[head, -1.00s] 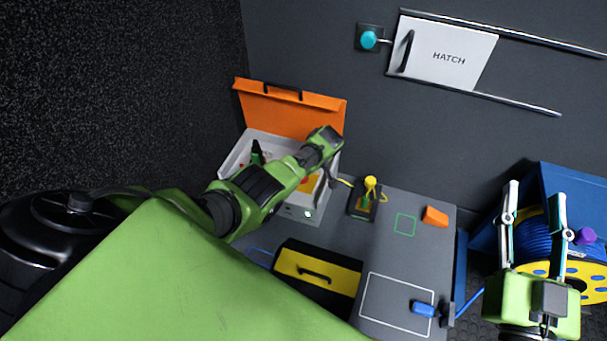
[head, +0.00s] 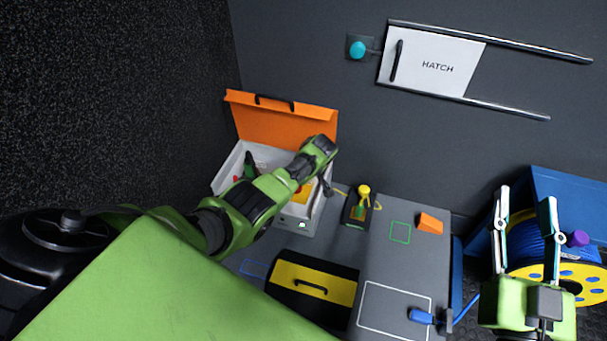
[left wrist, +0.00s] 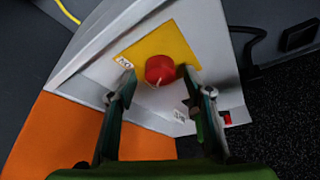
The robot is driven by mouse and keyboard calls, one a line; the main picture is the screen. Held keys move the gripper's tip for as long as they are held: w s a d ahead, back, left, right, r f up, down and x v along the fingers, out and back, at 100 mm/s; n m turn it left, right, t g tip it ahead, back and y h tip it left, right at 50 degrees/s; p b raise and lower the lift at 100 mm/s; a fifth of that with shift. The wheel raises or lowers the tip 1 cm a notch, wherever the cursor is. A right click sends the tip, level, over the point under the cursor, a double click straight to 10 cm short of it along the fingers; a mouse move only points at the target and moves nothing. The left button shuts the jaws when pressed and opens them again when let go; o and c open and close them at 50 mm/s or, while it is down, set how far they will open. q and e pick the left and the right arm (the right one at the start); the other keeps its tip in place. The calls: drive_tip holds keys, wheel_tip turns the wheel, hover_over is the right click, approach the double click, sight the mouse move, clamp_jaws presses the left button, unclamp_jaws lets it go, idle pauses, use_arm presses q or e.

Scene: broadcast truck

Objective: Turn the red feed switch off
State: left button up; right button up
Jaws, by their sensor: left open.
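The red feed switch is a round red knob (left wrist: 160,69) on a yellow plate (left wrist: 188,46) inside a white box. In the left wrist view my left gripper (left wrist: 158,77) is open, with one fingertip on each side of the knob. Whether the fingers touch it I cannot tell. In the head view the white box (head: 228,172) stands with its orange lid (head: 280,118) raised, and my left arm reaches over it, hiding most of the knob. My right gripper (head: 525,192) is open and empty at the far right, in front of the blue cable reel (head: 535,245).
Right of the box stands a yellow-knobbed lever (head: 363,190). An orange wedge (head: 430,223) and a blue plug (head: 421,315) lie on the grey bench. A black and yellow case (head: 315,283) is in front. The hatch (head: 437,67) is on the back wall.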

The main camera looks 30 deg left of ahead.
use_arm(q)
drive_tip(key=v, duration=1.1)
drive_tip(key=shift+s, duration=0.1)
